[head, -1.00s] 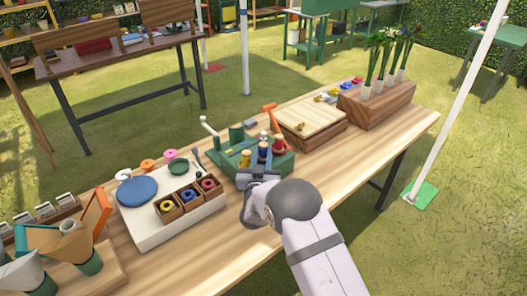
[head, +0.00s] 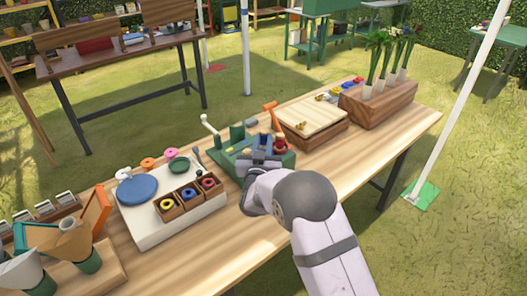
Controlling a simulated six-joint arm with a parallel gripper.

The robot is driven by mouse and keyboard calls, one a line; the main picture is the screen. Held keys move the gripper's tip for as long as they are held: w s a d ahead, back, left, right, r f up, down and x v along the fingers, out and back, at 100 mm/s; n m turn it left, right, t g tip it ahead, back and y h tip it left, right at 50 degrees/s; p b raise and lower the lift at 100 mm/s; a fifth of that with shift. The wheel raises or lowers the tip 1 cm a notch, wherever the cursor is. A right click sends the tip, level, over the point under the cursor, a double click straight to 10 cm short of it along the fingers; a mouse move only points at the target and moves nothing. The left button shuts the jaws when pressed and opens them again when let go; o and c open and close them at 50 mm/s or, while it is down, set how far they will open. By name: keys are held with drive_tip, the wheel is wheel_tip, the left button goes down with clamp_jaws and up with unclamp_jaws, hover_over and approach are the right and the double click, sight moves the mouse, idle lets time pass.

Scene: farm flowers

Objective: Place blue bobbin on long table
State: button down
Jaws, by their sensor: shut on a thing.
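The long table (head: 195,262) has a light wooden top and crosses the view diagonally. A green rack (head: 226,160) stands near its middle, with a red bobbin (head: 281,144) upright at its right side. My gripper (head: 262,162) is over the middle of the rack, shut on the blue bobbin (head: 265,143). Only a little of the bobbin shows above the gripper, and the fingertips are hard to make out. My gripper and arm hide the front of the rack and the yellow bobbin's place.
Left of the rack is a white board (head: 165,232) with a blue plate (head: 137,189) and a wooden box (head: 187,197) of coloured rings. A lidded wooden box (head: 312,125) and a flower planter (head: 378,103) stand right.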

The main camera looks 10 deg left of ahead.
drive_tip(key=shift+r+b, duration=0.3)
drive_tip(key=shift+r, duration=2.3)
